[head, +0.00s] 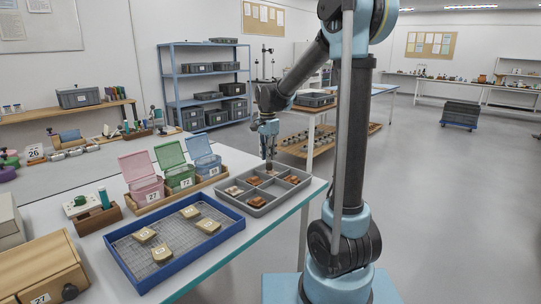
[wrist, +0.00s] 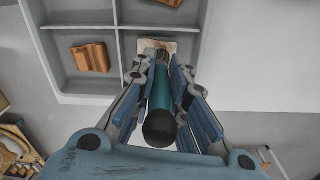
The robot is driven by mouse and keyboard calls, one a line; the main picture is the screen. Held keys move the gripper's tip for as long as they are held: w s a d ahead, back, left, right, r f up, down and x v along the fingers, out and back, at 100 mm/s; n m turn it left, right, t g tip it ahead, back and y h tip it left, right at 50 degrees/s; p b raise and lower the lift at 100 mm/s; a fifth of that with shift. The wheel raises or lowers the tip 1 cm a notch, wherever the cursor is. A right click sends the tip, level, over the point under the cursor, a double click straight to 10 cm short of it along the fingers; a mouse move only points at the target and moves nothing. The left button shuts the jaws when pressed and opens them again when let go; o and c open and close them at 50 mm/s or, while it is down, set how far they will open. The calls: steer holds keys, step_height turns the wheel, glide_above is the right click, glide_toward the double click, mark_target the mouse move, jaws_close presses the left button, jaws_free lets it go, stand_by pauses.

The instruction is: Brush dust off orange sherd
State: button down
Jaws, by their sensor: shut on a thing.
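My gripper (head: 269,130) is over the grey divided tray (head: 259,212) at the table's far right corner. It is shut on a teal brush (wrist: 160,92), whose dark rounded end faces the wrist camera. The brush points down into the tray, and its brown lower end (head: 269,165) shows in the head view. An orange-brown sherd (wrist: 91,57) lies in the compartment beside the tip. Another orange sherd (head: 256,201) lies in the tray's near compartment.
A blue-rimmed mesh tray (head: 143,284) with several tan labelled pieces stands left of the grey tray. Pink (head: 147,190), green (head: 180,177) and blue (head: 206,164) lidded boxes stand open behind it. A wooden drawer box (head: 40,272) is at the front left.

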steer(key=shift+w+d, duration=0.55)
steer(key=shift+w, duration=0.1)
steer(key=shift+s+a, duration=0.6)
steer(key=shift+s, duration=0.1)
steer(key=shift+w+d, duration=0.6)
steer(key=shift+w, duration=0.1)
steer(key=shift+s+a, duration=0.6)
steer(key=shift+s, duration=0.1)
steer(key=shift+w+d, duration=0.6)
steer(key=shift+w, duration=0.1)
stand_by(0.5)
steer(key=shift+r, duration=0.1)
step_height(320, 180, up, 6)
stand_by(0.8)
steer(key=shift+a, duration=0.1)
